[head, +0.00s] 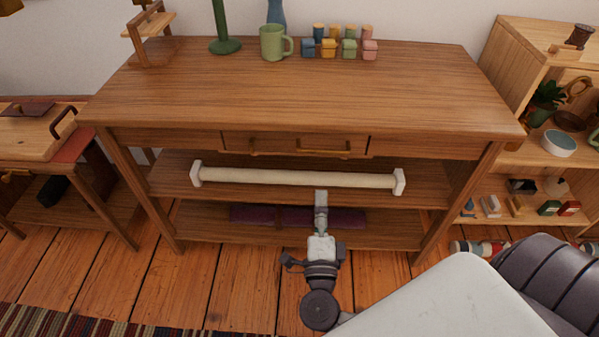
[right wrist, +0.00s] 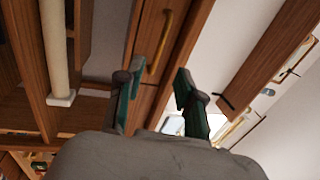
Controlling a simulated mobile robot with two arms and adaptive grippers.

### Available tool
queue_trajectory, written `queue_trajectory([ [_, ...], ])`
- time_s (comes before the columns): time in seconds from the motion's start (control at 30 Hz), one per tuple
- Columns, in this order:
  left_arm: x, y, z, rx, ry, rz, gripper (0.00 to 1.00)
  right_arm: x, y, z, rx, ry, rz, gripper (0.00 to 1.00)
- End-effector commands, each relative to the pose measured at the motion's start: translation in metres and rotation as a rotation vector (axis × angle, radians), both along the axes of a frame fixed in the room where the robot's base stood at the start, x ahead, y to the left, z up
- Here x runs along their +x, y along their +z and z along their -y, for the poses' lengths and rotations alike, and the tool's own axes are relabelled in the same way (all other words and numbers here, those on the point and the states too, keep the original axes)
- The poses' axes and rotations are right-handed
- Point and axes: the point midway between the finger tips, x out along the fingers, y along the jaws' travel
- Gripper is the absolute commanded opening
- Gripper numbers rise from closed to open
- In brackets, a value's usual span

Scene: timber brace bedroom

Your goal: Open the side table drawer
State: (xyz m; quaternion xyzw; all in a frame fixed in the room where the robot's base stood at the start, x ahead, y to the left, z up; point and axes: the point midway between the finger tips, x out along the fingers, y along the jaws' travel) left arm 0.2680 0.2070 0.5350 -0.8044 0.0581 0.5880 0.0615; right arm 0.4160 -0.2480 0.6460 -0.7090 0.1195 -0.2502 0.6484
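A wooden side table (head: 300,90) stands in front of me. Its drawer (head: 232,143) looks shut, flush with the frame, with a long brass handle (head: 300,152) across its front. The handle (right wrist: 160,42) also shows in the right wrist view, beyond and roughly between the fingertips, apart from them. My right gripper (head: 321,198) is below the handle in the head view, in front of the shelf. In the right wrist view its dark green fingers (right wrist: 157,90) are spread with nothing between them. My left gripper is not in view.
A white bar with square ends (head: 300,178) lies across the shelf below the drawer. A green mug (head: 274,42) and small coloured jars (head: 349,48) stand on the tabletop. A smaller table (head: 30,130) is at left, a shelf unit (head: 530,45) at right.

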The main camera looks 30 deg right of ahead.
Motion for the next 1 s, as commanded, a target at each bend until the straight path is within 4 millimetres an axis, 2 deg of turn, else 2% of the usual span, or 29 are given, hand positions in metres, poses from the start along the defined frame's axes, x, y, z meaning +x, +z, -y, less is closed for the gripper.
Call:
queue_trajectory([
  [0.17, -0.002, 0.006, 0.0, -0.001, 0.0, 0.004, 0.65, 0.004, 0.005, 0.008, 0.033, -0.017, 0.018, 0.37],
  [0.27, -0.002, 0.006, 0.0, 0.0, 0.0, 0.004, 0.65, 0.016, 0.009, 0.015, 0.03, -0.016, 0.018, 0.37],
  [0.7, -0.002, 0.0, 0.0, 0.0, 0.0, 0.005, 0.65, 0.091, 0.025, 0.061, 0.027, -0.016, 0.017, 0.37],
  [1.0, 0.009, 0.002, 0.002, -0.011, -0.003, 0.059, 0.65, 0.113, 0.03, 0.073, 0.027, -0.014, 0.013, 0.37],
])
